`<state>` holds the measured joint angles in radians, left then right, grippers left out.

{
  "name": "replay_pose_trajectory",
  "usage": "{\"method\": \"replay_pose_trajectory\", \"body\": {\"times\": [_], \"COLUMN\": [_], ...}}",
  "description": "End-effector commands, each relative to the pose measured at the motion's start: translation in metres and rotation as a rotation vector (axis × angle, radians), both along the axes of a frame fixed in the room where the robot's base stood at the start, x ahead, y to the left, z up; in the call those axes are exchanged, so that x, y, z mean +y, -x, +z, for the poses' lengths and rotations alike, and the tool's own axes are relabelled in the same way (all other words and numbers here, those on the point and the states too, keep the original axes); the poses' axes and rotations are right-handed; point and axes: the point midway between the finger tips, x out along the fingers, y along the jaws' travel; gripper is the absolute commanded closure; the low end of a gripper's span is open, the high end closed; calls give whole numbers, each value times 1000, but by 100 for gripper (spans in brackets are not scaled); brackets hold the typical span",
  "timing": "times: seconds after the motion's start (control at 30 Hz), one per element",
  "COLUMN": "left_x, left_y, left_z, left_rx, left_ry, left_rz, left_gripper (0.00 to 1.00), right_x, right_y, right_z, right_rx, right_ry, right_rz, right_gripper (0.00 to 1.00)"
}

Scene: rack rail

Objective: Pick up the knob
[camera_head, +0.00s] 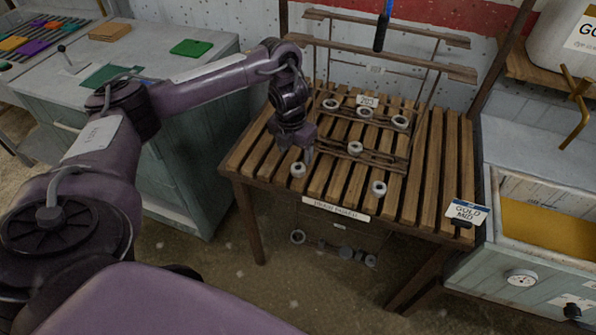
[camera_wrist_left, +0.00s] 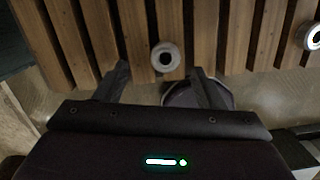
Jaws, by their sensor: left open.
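A small round pale knob (camera_head: 298,169) with a dark centre sits on the slatted wooden table near its front left edge. In the left wrist view the same knob (camera_wrist_left: 166,56) lies just ahead of the fingertips, roughly between them in the picture. My left gripper (camera_head: 307,151) is above and close to this knob, pointing down. In the left wrist view my left gripper (camera_wrist_left: 161,72) has its two fingers spread with nothing between them. Another similar pale round piece (camera_head: 379,188) sits further right at the table's front. My right gripper is not in view.
A green-grey cabinet (camera_head: 190,120) is left; a drawer unit (camera_head: 540,235) is right. The table's right slats are mostly clear.

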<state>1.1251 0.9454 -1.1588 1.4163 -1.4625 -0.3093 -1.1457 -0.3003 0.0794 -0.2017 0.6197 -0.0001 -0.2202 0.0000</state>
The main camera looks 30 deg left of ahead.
Motion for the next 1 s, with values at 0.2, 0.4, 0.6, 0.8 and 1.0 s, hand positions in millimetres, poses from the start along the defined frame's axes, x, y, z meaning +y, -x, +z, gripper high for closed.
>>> {"method": "replay_pose_trajectory", "body": {"times": [0.2,0.4,0.6,0.8,1.0], "left_x": [-6,-8,-8,-8,-8], "left_y": [2,0,-2,-1,-1], "left_z": [-29,-53,-57,-57,-57], "left_rx": [2,0,-4,-4,-4], "left_ry": [2,1,1,1,1], "left_rz": [0,2,1,1,1], "left_gripper": [37,37,37,51,78], "right_x": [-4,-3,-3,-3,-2], "right_y": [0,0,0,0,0], "right_z": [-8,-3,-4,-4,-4], "right_rx": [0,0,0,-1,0], "right_ry": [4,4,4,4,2], "right_rz": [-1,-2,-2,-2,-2], "right_gripper": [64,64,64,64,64]}}
